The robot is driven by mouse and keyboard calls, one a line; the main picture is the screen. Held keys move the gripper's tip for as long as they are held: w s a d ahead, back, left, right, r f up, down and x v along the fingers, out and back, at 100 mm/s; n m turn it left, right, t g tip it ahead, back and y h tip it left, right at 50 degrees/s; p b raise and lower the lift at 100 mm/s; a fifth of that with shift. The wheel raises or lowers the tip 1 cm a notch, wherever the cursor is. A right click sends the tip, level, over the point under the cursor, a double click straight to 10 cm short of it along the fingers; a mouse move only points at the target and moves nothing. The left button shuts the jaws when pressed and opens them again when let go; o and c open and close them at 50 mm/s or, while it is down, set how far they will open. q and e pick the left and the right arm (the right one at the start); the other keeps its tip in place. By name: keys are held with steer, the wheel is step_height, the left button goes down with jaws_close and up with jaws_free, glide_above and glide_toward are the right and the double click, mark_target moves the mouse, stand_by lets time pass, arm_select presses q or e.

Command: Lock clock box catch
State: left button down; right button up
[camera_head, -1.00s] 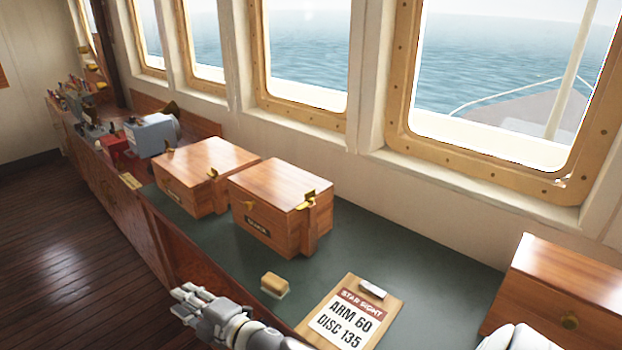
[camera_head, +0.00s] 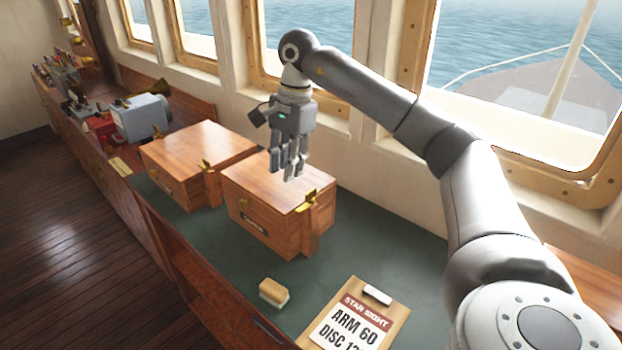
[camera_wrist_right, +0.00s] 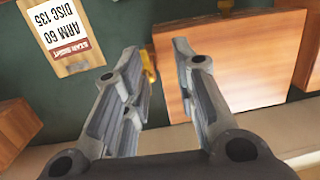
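Two wooden boxes stand side by side on the green counter top. The nearer box (camera_head: 262,185) has a dark label on its front, too small to read, and a brass catch (camera_head: 308,201) at its right end. The farther box (camera_head: 190,150) has a similar brass catch (camera_head: 207,166). I cannot tell which one is the clock box. My right gripper (camera_head: 289,174) points down above the nearer box's lid, open and empty. In the right wrist view its fingers (camera_wrist_right: 156,52) are apart, with the box lid (camera_wrist_right: 235,55) and brass catch (camera_wrist_right: 148,66) beyond them. My left gripper is not in view.
A clipboard (camera_head: 383,320) and a small tan block (camera_head: 273,291) lie on the counter (camera_head: 225,275) in front. A grey device (camera_head: 140,118) stands at the far left. Windows (camera_head: 500,65) line the back.

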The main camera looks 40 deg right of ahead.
step_height(320, 180, up, 2)
steer(key=h, duration=0.1)
glide_above(311, 191)
steer(key=shift+g, duration=0.3)
step_height(311, 191, down, 9)
steer(key=shift+d+r+p, duration=0.1)
steer(key=shift+r+p, duration=0.05)
steer(key=shift+p, duration=0.2)
steer(key=shift+f, duration=0.7)
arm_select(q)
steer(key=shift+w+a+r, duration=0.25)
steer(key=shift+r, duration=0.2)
arm_select(e)
steer(key=shift+c, duration=0.5)
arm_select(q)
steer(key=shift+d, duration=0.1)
arm_select(e)
jaws_close()
